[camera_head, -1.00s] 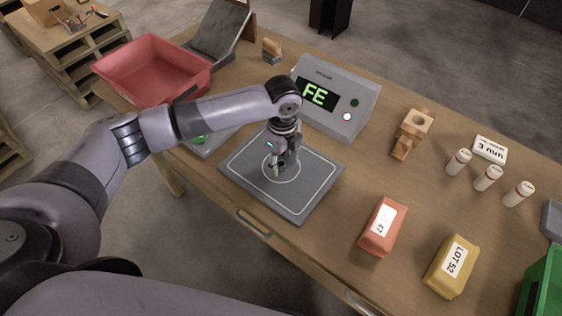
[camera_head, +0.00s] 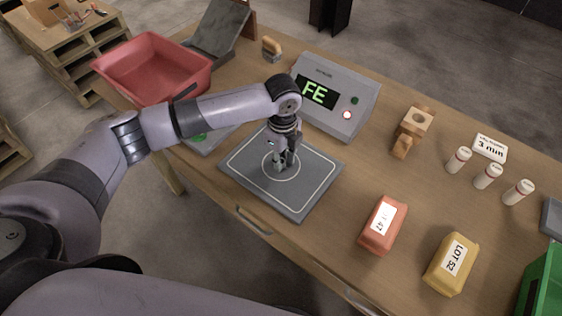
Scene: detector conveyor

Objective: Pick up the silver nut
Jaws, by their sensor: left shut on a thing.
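My left gripper (camera_head: 281,164) points down over the ringed dark grey pad (camera_head: 309,198) in the middle of the table. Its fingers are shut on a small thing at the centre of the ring. I take this for the silver nut; the fingers hide most of it, and I cannot tell whether it touches the pad. My right gripper is not in view.
A grey detector box (camera_head: 350,85) with a green "FE" display stands behind the pad. A red bin (camera_head: 150,70) is at back left.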

